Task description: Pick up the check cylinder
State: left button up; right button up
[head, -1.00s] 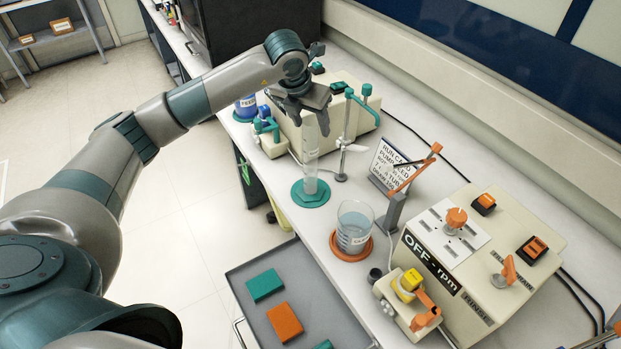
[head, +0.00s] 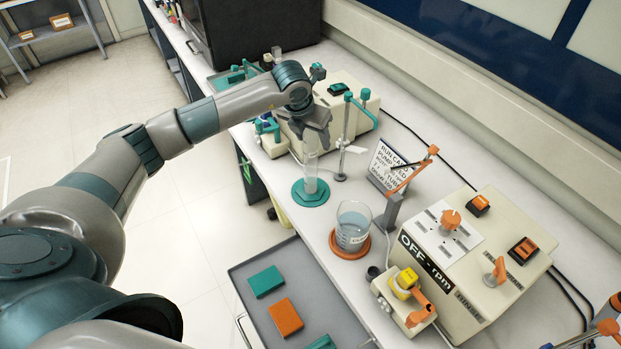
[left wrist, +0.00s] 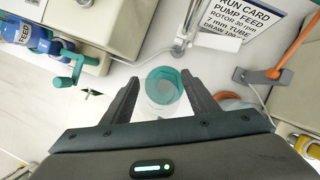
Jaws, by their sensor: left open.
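In the left wrist view the cylinder (left wrist: 162,86) is seen from above, between the two open fingers of the left gripper (left wrist: 162,88) with gaps on both sides. I cannot tell whether either finger touches it. My right gripper is not in view.
A beaker (head: 353,229) stands on an orange round mat nearby. A run card (head: 385,163) and an orange-armed stand (head: 391,212) are to the right. A cream pump box (head: 472,262) is further right. A teal-clamped post (head: 345,135) stands behind the cylinder.

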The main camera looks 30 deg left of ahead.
pick_arm(q)
jog(key=shift+c, duration=0.6)
grip_shut()
jog(key=shift+r, duration=0.1)
jog(key=shift+r+b, duration=0.4)
jog(key=shift+r, duration=0.1)
notch_tip(320, 180, up, 9)
jog(key=b, duration=0.3)
